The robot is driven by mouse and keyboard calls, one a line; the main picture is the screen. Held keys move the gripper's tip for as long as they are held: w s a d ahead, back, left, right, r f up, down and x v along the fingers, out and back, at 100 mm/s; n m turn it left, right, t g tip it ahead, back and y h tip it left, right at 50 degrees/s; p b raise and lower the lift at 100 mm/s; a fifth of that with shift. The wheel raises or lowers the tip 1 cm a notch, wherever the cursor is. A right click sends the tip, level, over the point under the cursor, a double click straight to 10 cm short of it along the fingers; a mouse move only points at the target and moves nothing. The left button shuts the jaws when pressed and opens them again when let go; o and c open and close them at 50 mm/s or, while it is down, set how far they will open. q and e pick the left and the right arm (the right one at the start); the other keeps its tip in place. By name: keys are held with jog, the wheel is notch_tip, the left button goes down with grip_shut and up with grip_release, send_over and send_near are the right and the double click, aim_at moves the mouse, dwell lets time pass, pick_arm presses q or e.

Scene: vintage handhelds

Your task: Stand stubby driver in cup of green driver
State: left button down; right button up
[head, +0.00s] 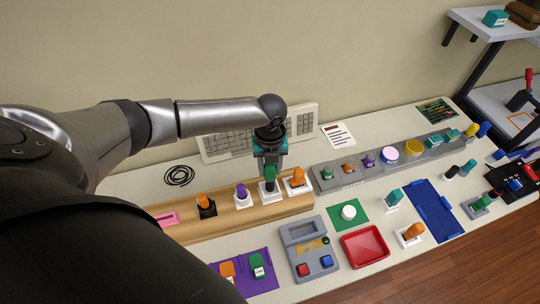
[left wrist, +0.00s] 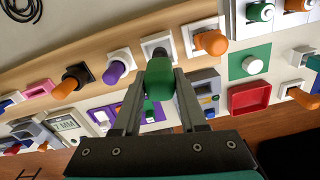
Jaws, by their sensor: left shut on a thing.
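My left gripper (head: 270,168) is shut on a green-handled driver (head: 269,174). The driver is upright at a white square cup (head: 270,197) in the wooden rack. The left wrist view shows the green handle (left wrist: 160,80) between the two fingers, with the white cup (left wrist: 158,42) just beyond; I cannot tell how deep its shaft sits. An orange-handled driver (head: 298,176) stands in the neighbouring white cup to the right. Purple (head: 241,190) and orange (head: 204,201) handles stand to the left. I cannot tell which driver is the stubby one. My right gripper is out of view.
The wooden rack (head: 195,229) runs along the table beside a grey rack (head: 345,178). A keyboard (head: 218,146) lies behind. A grey handheld (head: 305,238), red tray (head: 364,247) and blue mat (head: 434,210) lie in front. More drivers in cups stand at right.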

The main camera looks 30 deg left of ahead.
pick_arm(q)
jog(key=shift+f+b, duration=0.8)
jog(key=shift+f, duration=0.5)
jog(key=shift+c, duration=1.9)
grip_release()
notch_tip(320, 180, up, 15)
jog(key=p, duration=0.1)
jog(key=shift+r, duration=0.1)
